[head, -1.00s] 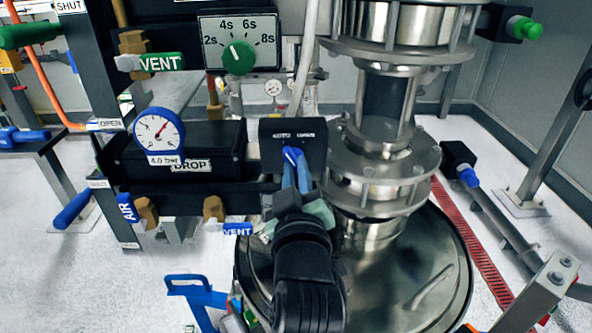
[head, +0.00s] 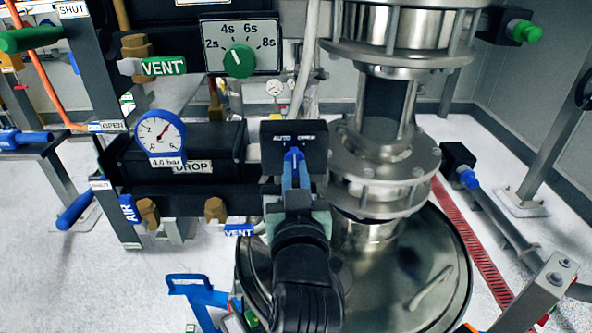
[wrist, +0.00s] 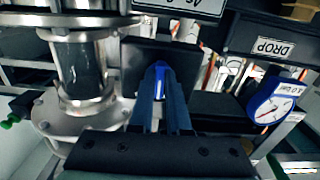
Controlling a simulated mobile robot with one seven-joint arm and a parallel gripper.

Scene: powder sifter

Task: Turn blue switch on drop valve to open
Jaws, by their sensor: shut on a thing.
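The blue switch (head: 292,158) is on the face of a black box (head: 313,133) at the right end of the black DROP valve body (head: 225,148). White labels above it appear to read AUTO on the left and OPEN on the right. The switch points nearly straight up, between the two labels. My gripper (head: 296,176) is shut on the switch from the front, and its fingers cover the lower part. In the wrist view the switch (wrist: 160,72) shows between the fingertips of my gripper (wrist: 161,92), in front of the box (wrist: 135,60).
A steel pipe column (head: 385,110) stands close right of the box, above a round steel lid (head: 400,280). A pressure gauge (head: 160,133) is to the left. A green timer knob (head: 239,62) is above. A blue VENT handle (head: 238,230) is lower left.

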